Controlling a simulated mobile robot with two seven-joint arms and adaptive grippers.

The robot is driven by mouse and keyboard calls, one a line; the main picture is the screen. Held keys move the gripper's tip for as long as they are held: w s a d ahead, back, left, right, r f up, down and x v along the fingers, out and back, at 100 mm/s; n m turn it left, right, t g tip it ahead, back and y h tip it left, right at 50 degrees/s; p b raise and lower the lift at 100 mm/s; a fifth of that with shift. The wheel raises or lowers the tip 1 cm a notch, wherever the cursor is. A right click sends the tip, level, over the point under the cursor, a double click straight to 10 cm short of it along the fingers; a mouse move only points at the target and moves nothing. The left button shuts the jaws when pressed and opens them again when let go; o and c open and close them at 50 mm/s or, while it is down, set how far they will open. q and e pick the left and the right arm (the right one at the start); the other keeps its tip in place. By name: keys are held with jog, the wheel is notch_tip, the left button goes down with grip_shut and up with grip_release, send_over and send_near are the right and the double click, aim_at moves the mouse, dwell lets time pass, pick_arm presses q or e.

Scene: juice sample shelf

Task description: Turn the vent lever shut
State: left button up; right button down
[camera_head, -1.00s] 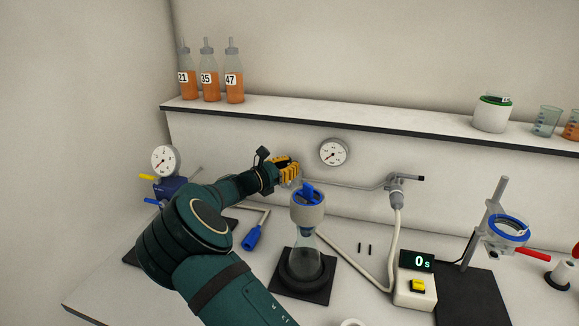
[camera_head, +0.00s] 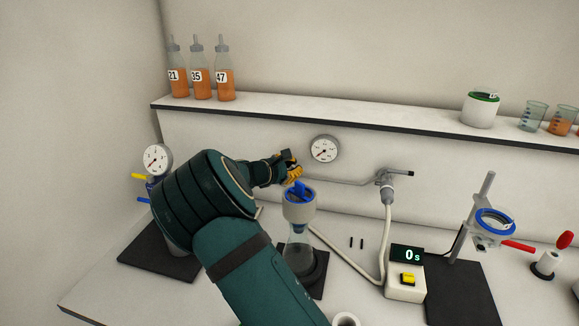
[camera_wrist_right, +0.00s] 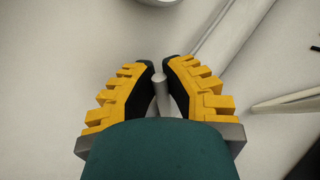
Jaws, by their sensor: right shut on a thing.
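My right gripper (camera_head: 293,170) is near the back wall, left of and below the round wall gauge (camera_head: 324,149). In the right wrist view its yellow-padded fingers are closed around a thin grey rod (camera_wrist_right: 160,88). I cannot tell what this rod belongs to. At the left, a yellow lever (camera_head: 139,176) and a blue lever (camera_head: 144,200) stick out below a dial gauge (camera_head: 157,159); my right arm hides most of the unit behind them. Neither lever is marked as the vent lever. My left gripper is out of view.
A flask (camera_head: 299,258) with a blue-topped cap (camera_head: 299,205) stands just in front of my gripper. A grey wall tap (camera_head: 389,177), a timer box (camera_head: 405,287) and a ring stand (camera_head: 485,205) are to the right. Labelled bottles (camera_head: 202,82) stand on the shelf above.

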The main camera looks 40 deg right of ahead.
jog(key=shift+s+f+y, duration=0.15)
jog(key=shift+y, duration=0.15)
dwell(0.4)
jog(key=c, duration=1)
grip_release()
jog(key=v, duration=1.2)
